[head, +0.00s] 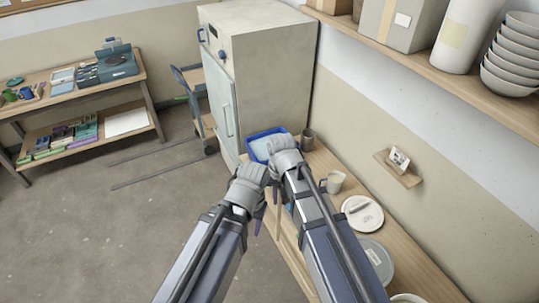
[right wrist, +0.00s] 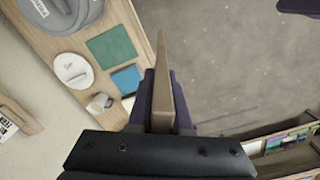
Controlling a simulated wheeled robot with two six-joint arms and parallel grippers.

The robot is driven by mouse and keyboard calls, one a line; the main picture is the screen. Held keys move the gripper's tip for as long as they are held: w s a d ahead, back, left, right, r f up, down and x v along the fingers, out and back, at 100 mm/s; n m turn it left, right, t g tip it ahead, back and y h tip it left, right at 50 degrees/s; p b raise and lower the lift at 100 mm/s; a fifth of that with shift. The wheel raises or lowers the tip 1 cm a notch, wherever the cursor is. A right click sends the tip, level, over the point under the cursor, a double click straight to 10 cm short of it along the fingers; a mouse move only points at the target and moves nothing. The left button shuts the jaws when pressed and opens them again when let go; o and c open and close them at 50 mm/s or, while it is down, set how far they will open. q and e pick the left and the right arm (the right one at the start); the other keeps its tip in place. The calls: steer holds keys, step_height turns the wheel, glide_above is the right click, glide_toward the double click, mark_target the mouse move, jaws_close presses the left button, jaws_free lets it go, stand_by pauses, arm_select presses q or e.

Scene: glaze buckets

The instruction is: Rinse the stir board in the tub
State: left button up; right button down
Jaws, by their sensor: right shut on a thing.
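My right gripper (right wrist: 164,95) is shut on the stir board (right wrist: 162,75), a narrow tan wooden strip that tapers away from the fingers. In the head view my right gripper (head: 276,190) points down near the table's left edge, and its fingers are partly hidden. The blue tub (head: 251,135) stands at the far end of the table with pale blue inside, partly covered by my right wrist. The board is apart from the tub in what shows. My left gripper (head: 258,218) hangs beside the right one; its opening is not clear.
The wooden table (head: 316,160) runs along the right wall with a dark mug (head: 308,138), a light mug (head: 334,182), a round white plate (head: 362,214) and a lidded bucket (head: 376,260). A green square (right wrist: 112,47) and a blue square (right wrist: 126,79) lie flat. A cabinet (head: 270,80) stands behind.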

step_height(320, 180, down, 18)
steer(key=b, duration=1.8)
steer(key=shift+f, duration=0.15)
steer(key=shift+r, duration=0.2)
